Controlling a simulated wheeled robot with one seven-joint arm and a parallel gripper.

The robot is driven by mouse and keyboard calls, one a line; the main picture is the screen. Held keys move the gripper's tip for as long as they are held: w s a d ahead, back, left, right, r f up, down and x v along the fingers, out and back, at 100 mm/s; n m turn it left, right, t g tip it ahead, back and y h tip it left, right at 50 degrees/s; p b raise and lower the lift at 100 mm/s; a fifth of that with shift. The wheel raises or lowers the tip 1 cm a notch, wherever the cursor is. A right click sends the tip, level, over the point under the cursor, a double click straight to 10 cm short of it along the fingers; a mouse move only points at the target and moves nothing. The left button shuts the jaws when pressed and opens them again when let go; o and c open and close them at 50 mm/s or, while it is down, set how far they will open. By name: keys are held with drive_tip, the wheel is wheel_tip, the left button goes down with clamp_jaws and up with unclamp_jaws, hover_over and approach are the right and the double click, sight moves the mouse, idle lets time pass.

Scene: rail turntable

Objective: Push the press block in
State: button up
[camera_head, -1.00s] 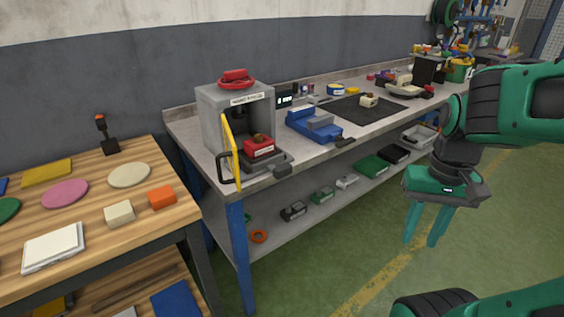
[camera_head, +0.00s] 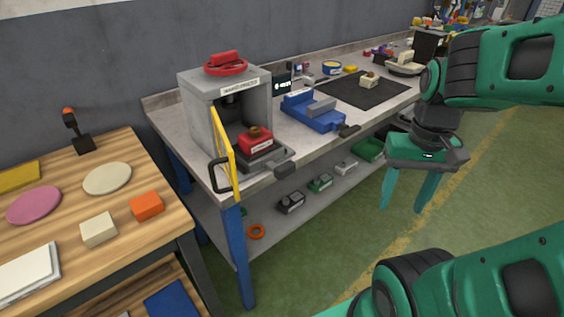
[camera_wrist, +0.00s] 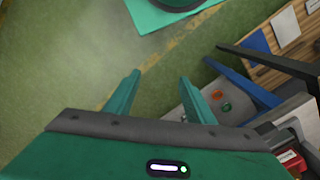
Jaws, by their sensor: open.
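A grey press housing (camera_head: 199,125) stands at the near left end of the long workbench, with its yellow-barred door (camera_head: 223,150) swung open. Inside its front opening, a red block (camera_head: 254,142) with a dark knob on top sits on a dark grey base that juts out over the bench top. It is the likely press block. Part of it also shows at the lower right of the wrist view (camera_wrist: 291,159). My gripper (camera_head: 402,208) hangs fingers down in front of the bench, well right of the press. It is open and empty, over the floor (camera_wrist: 160,80).
A blue vise (camera_head: 312,112) and a dark mat (camera_head: 362,90) lie right of the press. A wooden table (camera_head: 150,230) with coloured pieces stands at the left. The bench's lower shelf (camera_head: 278,230) holds small parts. Open green floor lies in front of the bench.

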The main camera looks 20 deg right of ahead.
drive_tip(key=shift+o, duration=1.4)
drive_tip(key=w+a+r+n, duration=0.2)
drive_tip(key=w, duration=0.3)
drive_tip(key=w+a+r+n, duration=0.2)
drive_tip(key=w+r, duration=0.1)
drive_tip(key=w, duration=0.3)
drive_tip(key=shift+w+a, duration=0.25)
drive_tip(key=shift+a, duration=0.1)
drive_tip(key=n, duration=0.6)
approach(285, 165)
wheel_tip(285, 165, down, 9)
drive_tip(key=shift+s+f, duration=0.1)
drive_tip(key=shift+f, duration=0.1)
